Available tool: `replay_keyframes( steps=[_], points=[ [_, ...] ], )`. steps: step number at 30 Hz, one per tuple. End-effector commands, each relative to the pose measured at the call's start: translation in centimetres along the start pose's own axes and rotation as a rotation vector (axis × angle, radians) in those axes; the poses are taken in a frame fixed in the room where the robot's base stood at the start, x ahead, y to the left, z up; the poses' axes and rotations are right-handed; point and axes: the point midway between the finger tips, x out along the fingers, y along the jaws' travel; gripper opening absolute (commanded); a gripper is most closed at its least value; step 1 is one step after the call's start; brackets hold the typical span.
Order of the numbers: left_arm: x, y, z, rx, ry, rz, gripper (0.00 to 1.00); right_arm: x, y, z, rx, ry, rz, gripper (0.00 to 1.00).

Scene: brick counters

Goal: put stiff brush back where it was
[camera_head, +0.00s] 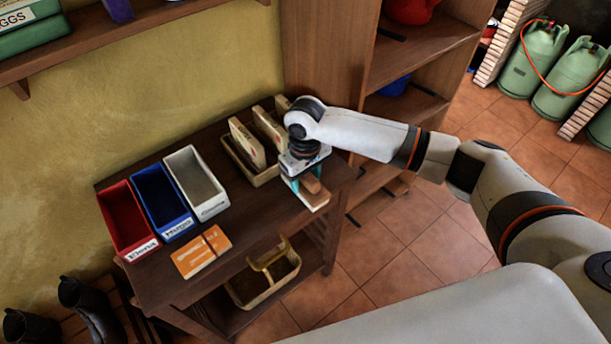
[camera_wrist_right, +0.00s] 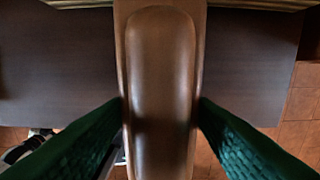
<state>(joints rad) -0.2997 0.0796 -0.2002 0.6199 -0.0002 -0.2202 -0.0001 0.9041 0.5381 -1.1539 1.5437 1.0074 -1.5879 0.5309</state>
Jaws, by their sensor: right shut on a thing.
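The stiff brush (camera_head: 316,194) has a brown wooden back and a pale underside. My right gripper (camera_head: 305,184) is shut on it at the right end of the dark wooden table (camera_head: 255,216). In the right wrist view the brush's long rounded back (camera_wrist_right: 160,75) fills the middle, between the green finger pads of my right gripper (camera_wrist_right: 160,118). I cannot tell whether the brush touches the tabletop. My left gripper is out of view.
Red (camera_head: 127,222), blue (camera_head: 162,201) and white (camera_head: 196,182) bins stand at the table's left. An orange booklet (camera_head: 201,251) lies in front. A beige tray (camera_head: 262,178) with upright pale blocks is beside my gripper. A basket (camera_head: 264,283) sits below; a tall shelf (camera_head: 330,50) stands behind.

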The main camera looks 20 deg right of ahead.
Motion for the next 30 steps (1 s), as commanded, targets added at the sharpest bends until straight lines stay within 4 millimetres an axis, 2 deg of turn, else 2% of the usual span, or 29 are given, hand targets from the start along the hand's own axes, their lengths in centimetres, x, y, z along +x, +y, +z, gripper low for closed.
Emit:
replay_keyframes(
  steps=[8, 9, 12, 23, 26, 30],
  points=[
    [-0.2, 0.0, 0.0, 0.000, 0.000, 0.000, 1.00, 0.2, 0.1, 0.0, 0.000, 0.000, 0.001, 0.29],
    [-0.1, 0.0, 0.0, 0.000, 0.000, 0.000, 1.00, 0.2, 0.0, 0.0, 0.000, 0.000, 0.001, 0.57],
    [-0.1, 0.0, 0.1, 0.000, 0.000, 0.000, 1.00, 0.2, 0.0, 0.0, 0.000, 0.000, 0.001, 0.72],
    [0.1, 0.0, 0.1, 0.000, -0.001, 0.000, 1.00, -0.3, 0.0, 0.1, 0.000, -0.002, 0.001, 0.72],
    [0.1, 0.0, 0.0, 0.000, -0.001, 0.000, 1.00, -1.7, 0.1, 0.1, 0.000, -0.004, 0.002, 0.72],
    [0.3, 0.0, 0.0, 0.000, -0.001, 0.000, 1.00, -4.5, 0.0, 0.2, -0.001, -0.006, 0.001, 0.72]
  ],
)
